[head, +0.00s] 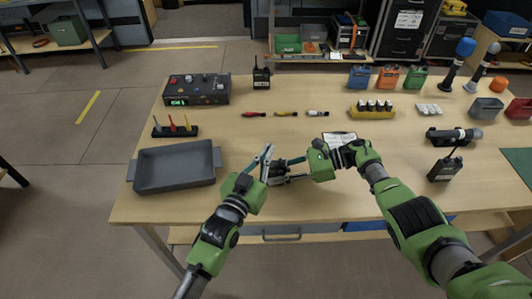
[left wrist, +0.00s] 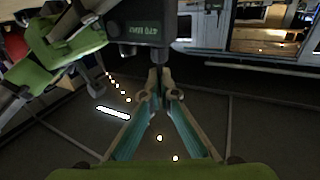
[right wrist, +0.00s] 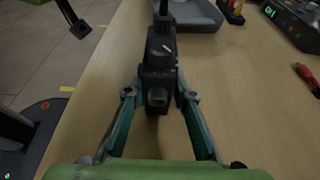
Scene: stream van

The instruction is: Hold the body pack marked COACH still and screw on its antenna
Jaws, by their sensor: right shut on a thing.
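A dark body pack (head: 276,171) is held just above the table front by my right gripper (head: 292,170). In the right wrist view the pack (right wrist: 158,75) is between both fingers, with a thin dark rod, its antenna (right wrist: 163,8), rising from its top. In the left wrist view the pack (left wrist: 142,32) appears upside down and reads 470 MHz; I cannot read COACH. My left gripper (head: 268,150) is at the pack's top. Its fingers (left wrist: 158,82) are close together around the dark antenna stem; whether they touch it is unclear.
A grey tray (head: 175,168) lies left of the grippers. Small coloured tools (head: 285,114), a console (head: 197,90) and a yellow battery holder (head: 372,111) are farther back. The table front between tray and right pack is mostly free.

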